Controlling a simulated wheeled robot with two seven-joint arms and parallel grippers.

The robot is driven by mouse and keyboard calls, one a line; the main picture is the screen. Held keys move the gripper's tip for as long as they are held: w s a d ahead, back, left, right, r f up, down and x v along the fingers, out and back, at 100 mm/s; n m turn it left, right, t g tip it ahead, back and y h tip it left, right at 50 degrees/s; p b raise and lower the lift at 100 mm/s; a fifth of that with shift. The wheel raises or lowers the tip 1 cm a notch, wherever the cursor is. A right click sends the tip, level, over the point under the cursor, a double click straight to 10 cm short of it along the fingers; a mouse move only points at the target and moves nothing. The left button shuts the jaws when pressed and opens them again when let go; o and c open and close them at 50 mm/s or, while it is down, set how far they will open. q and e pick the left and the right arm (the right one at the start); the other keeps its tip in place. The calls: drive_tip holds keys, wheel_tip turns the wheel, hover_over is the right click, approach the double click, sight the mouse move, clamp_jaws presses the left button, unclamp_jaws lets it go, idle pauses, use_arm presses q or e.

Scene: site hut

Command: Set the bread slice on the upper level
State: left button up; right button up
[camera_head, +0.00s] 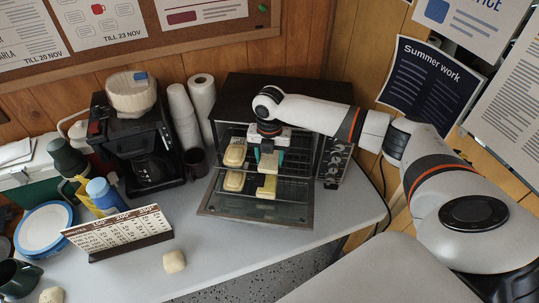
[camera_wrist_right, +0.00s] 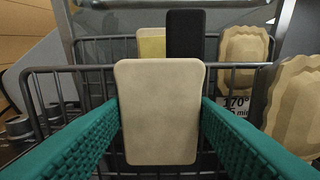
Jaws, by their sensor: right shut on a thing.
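My right gripper (camera_head: 268,160) reaches into the open toaster oven (camera_head: 232,95) and is shut on a pale bread slice (camera_head: 267,162). In the wrist view the slice (camera_wrist_right: 160,112) stands between the two teal fingers (camera_wrist_right: 160,125), in front of the wire rack (camera_wrist_right: 90,72). Whether the slice touches the rack cannot be told. Another pale yellow piece (camera_head: 266,187) lies lower, toward the oven's open glass door (camera_head: 250,209). My left gripper is not in view.
Two crimped pastries, one upper (camera_head: 235,155) and one lower (camera_head: 234,181), sit left of my gripper. The wrist view shows a black slab (camera_wrist_right: 186,35) beyond the slice.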

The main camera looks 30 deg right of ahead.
sight(269, 160)
drive_tip(key=o, duration=1)
drive_tip(key=shift+f, duration=0.1)
drive_tip(key=shift+c, duration=0.2)
wheel_tip(269, 160, up, 12)
drive_tip(key=b, duration=0.2)
